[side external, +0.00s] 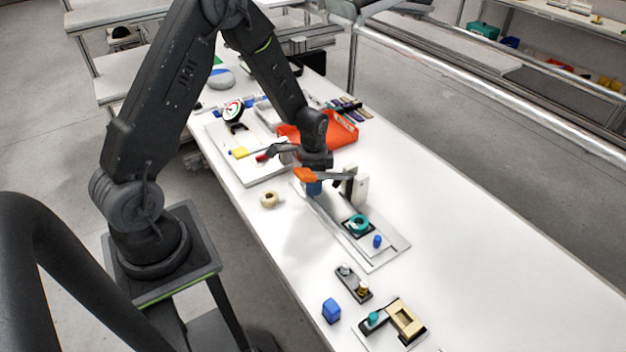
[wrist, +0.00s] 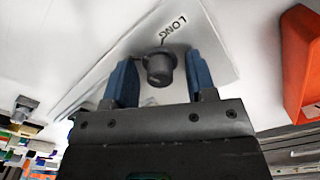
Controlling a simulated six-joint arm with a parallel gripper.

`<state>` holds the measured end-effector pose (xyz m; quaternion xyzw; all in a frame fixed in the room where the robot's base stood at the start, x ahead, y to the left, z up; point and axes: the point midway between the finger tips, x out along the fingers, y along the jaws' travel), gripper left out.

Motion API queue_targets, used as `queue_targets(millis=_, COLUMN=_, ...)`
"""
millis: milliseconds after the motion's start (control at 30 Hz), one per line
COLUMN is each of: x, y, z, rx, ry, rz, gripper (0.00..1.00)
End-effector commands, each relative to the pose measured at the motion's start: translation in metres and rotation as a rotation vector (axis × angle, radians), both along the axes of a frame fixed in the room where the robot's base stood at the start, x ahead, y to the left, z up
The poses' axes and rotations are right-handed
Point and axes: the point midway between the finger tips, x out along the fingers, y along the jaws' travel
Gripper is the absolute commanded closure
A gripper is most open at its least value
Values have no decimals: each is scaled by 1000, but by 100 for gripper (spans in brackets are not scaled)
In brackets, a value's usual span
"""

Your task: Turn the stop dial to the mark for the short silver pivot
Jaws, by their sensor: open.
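The stop dial (wrist: 160,69) is a small dark grey knob on a pale plate (wrist: 215,35) in the wrist view. The word LONG is printed beyond it, near a short dark tick. No other mark is readable. My gripper (wrist: 160,60) is open, its two blue fingers on either side of the dial, with gaps visible. In the side external view my gripper (side external: 314,187) is low over the far end of the long plate (side external: 378,262), and the dial is hidden there. A small dark stand (side external: 353,283) holds a silver-coloured piece (side external: 345,268) and a brass-coloured piece (side external: 363,286).
A grey-white upright block (side external: 360,186) stands just right of my gripper. A teal part (side external: 357,224) and blue knob (side external: 377,241) are on the plate. An orange tray (side external: 345,129) lies behind, a tan ring (side external: 269,199) left. The table's right side is clear.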

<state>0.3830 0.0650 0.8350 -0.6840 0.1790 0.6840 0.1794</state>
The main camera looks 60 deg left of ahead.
Motion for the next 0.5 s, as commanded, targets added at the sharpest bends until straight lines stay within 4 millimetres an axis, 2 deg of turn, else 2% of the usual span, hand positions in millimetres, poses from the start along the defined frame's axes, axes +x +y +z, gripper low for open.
queue_targets(millis=167, x=0, y=0, z=0, rx=0, ry=0, rz=0, gripper=51)
queue_targets(millis=500, x=0, y=0, z=0, rx=0, ry=0, rz=0, gripper=83)
